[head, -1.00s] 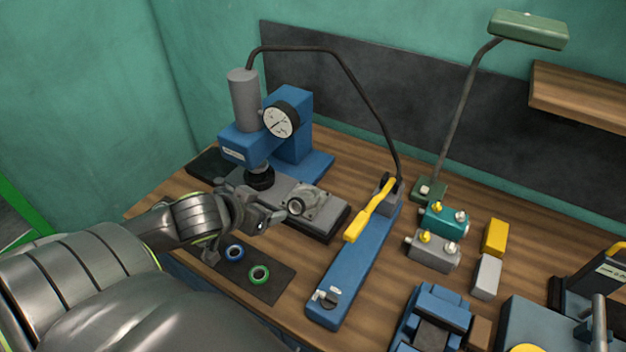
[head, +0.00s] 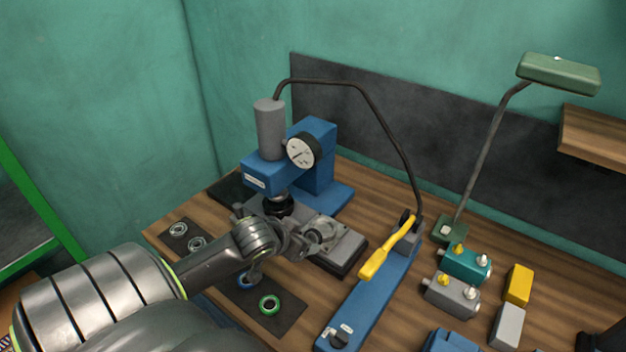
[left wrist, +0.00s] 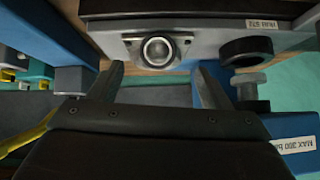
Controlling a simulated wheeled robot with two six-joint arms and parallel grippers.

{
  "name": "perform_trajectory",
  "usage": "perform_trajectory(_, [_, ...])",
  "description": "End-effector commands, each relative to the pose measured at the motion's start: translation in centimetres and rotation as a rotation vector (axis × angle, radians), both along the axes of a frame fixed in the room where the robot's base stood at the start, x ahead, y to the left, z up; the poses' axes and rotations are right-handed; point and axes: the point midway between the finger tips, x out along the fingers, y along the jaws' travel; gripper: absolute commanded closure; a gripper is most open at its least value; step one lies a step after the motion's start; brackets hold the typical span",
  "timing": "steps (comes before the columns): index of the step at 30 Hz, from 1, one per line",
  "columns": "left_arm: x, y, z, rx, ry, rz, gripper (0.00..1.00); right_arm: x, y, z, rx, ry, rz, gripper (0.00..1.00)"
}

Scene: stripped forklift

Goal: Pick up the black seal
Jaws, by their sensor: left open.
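No loose black seal is plain to see. A black ring-shaped piece (head: 278,205) sits under the ram of the blue press, and it also shows in the left wrist view (left wrist: 246,50); I cannot tell whether it is the seal. My left gripper (head: 302,240) is open and empty, in front of the grey block with a round bore (head: 322,232). In the left wrist view that bore (left wrist: 158,50) lies beyond and between my open fingertips (left wrist: 160,80). A blue ring (head: 247,281), partly covered by my wrist, and a green ring (head: 269,304) lie on a dark mat.
The blue press (head: 312,165) stands behind my gripper. Two metal rings (head: 197,244) lie on a dark mat at the left. A blue bar (head: 362,308) with a yellow handle (head: 388,250) and a lamp (head: 447,228) stand to the right. Bare wood shows around the small valve blocks.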

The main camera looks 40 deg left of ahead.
Motion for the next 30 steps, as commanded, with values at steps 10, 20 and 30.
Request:
perform_trajectory(10, [1.5, 0.1, -1.5, -0.003, 0.001, 0.002, 0.28, -0.1, -0.4, 0.6, -0.005, 0.000, 0.001, 0.64])
perform_trajectory(20, [3.9, 0.4, -4.2, -0.001, 0.000, 0.001, 0.28, -0.3, -0.4, 1.5, -0.006, 0.004, 0.001, 0.64])
perform_trajectory(30, [4.2, 0.4, -4.6, 0.001, 0.000, -0.001, 0.28, -0.4, -0.4, 1.5, -0.005, 0.005, 0.001, 0.64])
